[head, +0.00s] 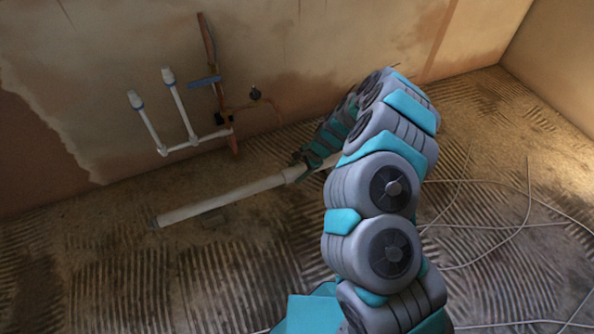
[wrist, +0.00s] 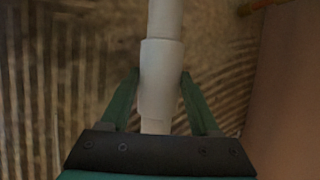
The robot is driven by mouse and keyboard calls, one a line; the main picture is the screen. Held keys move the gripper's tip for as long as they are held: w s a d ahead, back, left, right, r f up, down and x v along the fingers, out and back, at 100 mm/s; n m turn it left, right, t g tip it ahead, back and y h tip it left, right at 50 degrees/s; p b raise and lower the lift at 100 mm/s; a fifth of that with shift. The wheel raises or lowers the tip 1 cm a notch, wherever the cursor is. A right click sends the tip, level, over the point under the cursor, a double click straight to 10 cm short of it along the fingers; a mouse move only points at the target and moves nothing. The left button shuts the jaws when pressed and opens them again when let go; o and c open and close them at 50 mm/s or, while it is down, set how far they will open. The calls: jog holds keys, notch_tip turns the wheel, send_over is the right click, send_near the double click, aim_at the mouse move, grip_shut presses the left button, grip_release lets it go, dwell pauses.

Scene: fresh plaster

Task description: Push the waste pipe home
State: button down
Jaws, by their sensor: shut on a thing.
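The white waste pipe (head: 225,199) runs low along the floor near the back wall, its far left end open to view. A wider white collar (head: 293,174) sits at its right end, and a short white length (head: 331,160) shows beyond my gripper (head: 306,166). In the wrist view, my gripper (wrist: 160,75) has its green fingers on both sides of the wider white sleeve (wrist: 160,60), shut on it. A narrower pipe (wrist: 165,18) goes into the sleeve's top. My arm and fingers hide part of the joint, so its depth cannot be told.
A pale cable (head: 500,226) loops over the ridged floor at right. The front left floor is clear.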

jog(key=shift+w+d+b, duration=0.15)
jog(key=shift+w+d, duration=0.25)
jog(key=shift+d, duration=0.35)
jog(key=shift+w+d+b, duration=0.15)
jog(key=shift+w+d, duration=0.25)
jog(key=shift+d, duration=0.3)
jog(key=shift+w+d+b, duration=0.15)
jog(key=shift+w+d, duration=0.25)
jog(key=shift+d, duration=0.35)
jog(key=shift+c, duration=0.6)
grip_release()
jog(key=shift+d, duration=0.1)
jog(key=p+v, duration=0.1)
jog(key=v, duration=0.6)
jog(key=shift+r+p, duration=0.35)
jog(key=shift+p, duration=0.05)
jog(key=shift+s+d, duration=0.1)
